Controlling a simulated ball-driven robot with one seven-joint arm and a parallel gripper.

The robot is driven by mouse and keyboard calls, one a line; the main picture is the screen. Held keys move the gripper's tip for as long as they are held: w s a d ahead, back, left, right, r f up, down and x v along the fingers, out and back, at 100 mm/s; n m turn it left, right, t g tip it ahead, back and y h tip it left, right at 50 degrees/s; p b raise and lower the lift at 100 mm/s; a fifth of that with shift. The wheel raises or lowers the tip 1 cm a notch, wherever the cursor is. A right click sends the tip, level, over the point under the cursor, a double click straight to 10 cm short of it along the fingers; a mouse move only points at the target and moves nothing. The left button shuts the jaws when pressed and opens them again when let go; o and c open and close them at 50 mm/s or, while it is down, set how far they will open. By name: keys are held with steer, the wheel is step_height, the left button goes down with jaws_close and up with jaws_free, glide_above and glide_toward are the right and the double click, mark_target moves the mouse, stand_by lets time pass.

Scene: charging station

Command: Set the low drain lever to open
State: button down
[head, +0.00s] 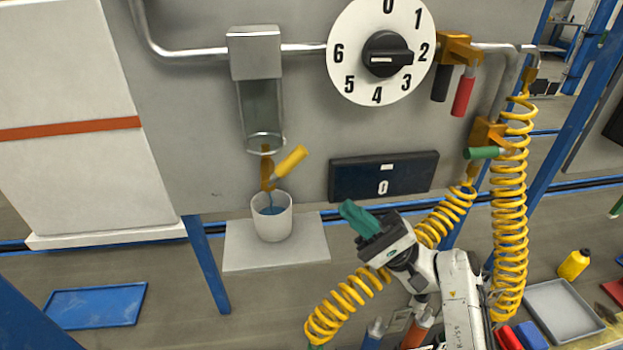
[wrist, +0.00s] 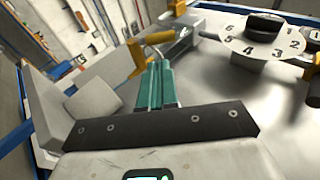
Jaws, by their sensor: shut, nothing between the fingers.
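The drain lever, a yellow handle (head: 290,160) on a small brass valve (head: 267,172), sits under a clear sight cylinder (head: 262,110). The handle tilts up to the right in the head view. A white cup (head: 272,218) stands below the valve on a pale block (head: 310,242), with something blue at its mouth. My gripper (head: 358,217), with green fingers, is shut and empty, right of the cup and lower than the lever, apart from both. In the wrist view the yellow handle (wrist: 159,38) shows just beyond the shut fingertips (wrist: 153,72).
A dark display reading 0 (head: 383,177) is on the panel above my gripper. A numbered dial (head: 385,52), red (head: 463,96) and green (head: 481,153) handles and a yellow coiled hose (head: 510,200) are on the right. A blue tray (head: 95,305) lies on the left.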

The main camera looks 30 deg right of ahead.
steer(key=p, duration=0.4)
glide_toward(291, 162)
steer(key=x, duration=0.5)
steer(key=shift+w+a, duration=0.1)
steer(key=shift+w, duration=0.45)
steer(key=shift+w, duration=0.1)
